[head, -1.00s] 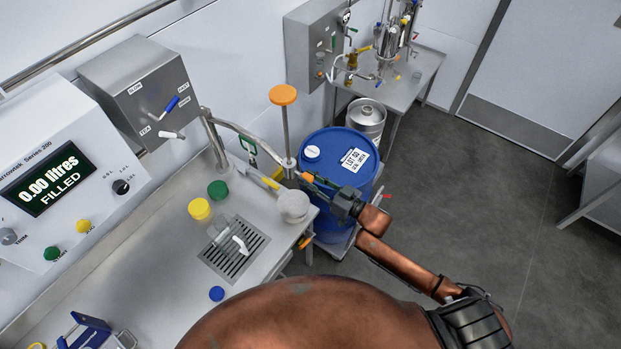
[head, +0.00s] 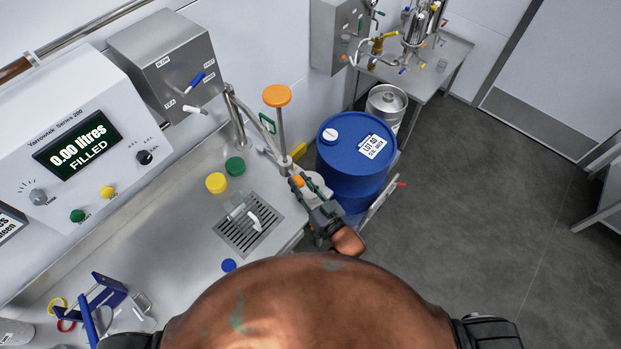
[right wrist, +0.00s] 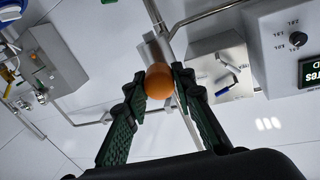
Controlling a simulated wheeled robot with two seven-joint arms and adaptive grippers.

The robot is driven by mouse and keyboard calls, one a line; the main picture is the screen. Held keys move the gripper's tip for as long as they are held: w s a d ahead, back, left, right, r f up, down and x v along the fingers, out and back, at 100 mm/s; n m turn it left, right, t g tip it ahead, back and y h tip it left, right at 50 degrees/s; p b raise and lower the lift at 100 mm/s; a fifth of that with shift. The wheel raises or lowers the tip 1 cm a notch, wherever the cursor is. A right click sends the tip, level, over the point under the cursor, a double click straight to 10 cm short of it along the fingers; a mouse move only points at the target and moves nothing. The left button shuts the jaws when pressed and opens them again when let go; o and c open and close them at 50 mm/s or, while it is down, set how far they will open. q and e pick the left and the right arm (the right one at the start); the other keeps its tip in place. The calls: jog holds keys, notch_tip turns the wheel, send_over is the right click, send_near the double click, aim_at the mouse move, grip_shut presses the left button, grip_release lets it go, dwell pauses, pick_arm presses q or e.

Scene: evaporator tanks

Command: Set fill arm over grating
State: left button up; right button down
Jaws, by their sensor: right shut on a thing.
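The fill arm (head: 262,134) is a thin metal pipe running from an upright post at the back of the counter. Its outer end carries a vertical rod with an orange disc on top. This end is beyond and to the right of the slotted grating (head: 237,238), not above it. A clear vessel with a white part stands on the grating. My right gripper (head: 297,180) is at the outer end of the arm. In the right wrist view, its fingers (right wrist: 158,82) are shut on a round orange knob (right wrist: 158,76). My left gripper is out of view.
Green (head: 235,166), yellow (head: 215,183) and blue (head: 229,265) caps lie around the grating. A blue drum (head: 352,165) stands past the counter's right edge. The control panel (head: 75,140) is at left.

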jog(key=shift+f, duration=0.3)
jog(key=c, duration=2)
grip_release()
jog(key=o, duration=0.4)
jog(key=shift+r, duration=0.25)
jog(key=v, duration=1.2)
